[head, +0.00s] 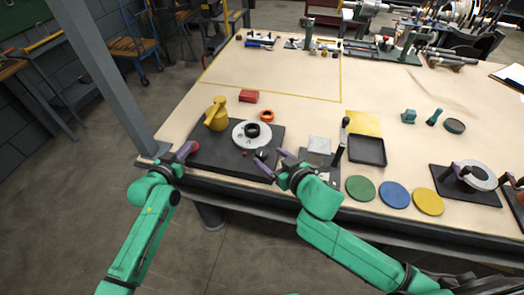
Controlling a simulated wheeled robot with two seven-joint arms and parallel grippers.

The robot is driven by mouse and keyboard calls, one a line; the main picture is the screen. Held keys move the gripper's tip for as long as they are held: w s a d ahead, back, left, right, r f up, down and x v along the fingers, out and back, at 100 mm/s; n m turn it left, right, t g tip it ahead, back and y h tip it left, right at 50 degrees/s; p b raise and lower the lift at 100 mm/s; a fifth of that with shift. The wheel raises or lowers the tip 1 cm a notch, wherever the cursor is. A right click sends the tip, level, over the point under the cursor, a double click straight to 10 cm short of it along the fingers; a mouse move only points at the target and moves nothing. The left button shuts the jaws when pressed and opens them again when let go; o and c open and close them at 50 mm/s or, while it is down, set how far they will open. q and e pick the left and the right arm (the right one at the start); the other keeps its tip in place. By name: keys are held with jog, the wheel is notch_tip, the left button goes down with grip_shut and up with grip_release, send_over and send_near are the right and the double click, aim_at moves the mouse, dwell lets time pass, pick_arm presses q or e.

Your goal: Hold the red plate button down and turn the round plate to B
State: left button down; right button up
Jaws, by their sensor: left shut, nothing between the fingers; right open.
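The round plate (240,135) is a light grey disc with a black hub, lying on a dark base (210,155) near the table's front edge. Its letter marks are too small to read. A small red spot (244,154), possibly the red plate button, shows on the base in front of the disc. My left gripper (192,147) is shut and empty at the base's left edge, apart from the disc; a reddish patch shows at its tips. My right gripper (270,161) is open near the base's front right corner, close to a dark round knob (262,153). I cannot tell whether it touches the knob.
A black tray (367,151) and green disc (360,188) are right of my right gripper. The yellow-outlined area behind is mostly clear.

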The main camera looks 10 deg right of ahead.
aim_at(263, 152)
jog(key=x, duration=0.5)
jog(key=shift+w+a+f, duration=0.1)
jog(key=shift+w+f, duration=0.1)
grip_shut()
